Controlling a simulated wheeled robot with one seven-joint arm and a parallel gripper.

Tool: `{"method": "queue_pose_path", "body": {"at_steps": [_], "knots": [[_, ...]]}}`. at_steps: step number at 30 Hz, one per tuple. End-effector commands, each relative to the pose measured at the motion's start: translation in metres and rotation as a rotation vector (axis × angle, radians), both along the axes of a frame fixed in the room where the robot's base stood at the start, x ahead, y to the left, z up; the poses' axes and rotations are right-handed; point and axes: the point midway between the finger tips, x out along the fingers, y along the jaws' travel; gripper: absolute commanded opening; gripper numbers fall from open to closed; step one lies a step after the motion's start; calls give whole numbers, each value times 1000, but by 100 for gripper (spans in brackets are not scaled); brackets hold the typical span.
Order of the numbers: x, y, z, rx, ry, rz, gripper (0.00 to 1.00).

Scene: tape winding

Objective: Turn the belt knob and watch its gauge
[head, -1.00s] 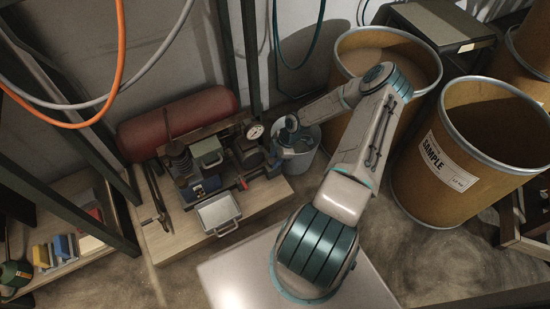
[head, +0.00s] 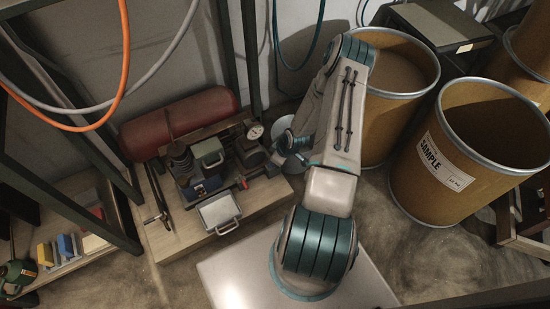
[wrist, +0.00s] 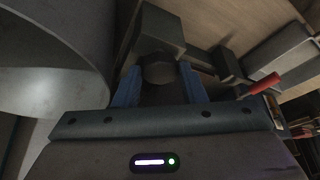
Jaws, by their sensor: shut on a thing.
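In the wrist view, my gripper (wrist: 158,82) has its two blue fingers on either side of a dark rounded knob (wrist: 159,69) and is shut on it. The knob sits at the end of a dark block on the machine. In the head view, my wrist is beside the machine's right side, and the knob is hidden there. The round white-faced gauge (head: 255,132) stands on the machine (head: 250,154), just left of my wrist. Its needle is too small to read.
A pale bucket (wrist: 45,65) is close on the left in the wrist view. A red tank (head: 178,125) lies behind the machine. Brown drums (head: 470,150) stand to the right. A grey lidded box (head: 219,212) sits in front on the wooden board (head: 170,243).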

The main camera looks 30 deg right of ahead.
Motion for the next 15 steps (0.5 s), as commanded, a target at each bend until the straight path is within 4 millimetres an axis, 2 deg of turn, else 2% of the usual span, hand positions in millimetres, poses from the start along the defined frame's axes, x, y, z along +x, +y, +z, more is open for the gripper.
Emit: {"method": "queue_pose_path", "body": {"at_steps": [9, 15], "knots": [[0, 2, 0, -2, -2, -254, 15], [0, 2, 0, -1, -4, -363, 15]]}}
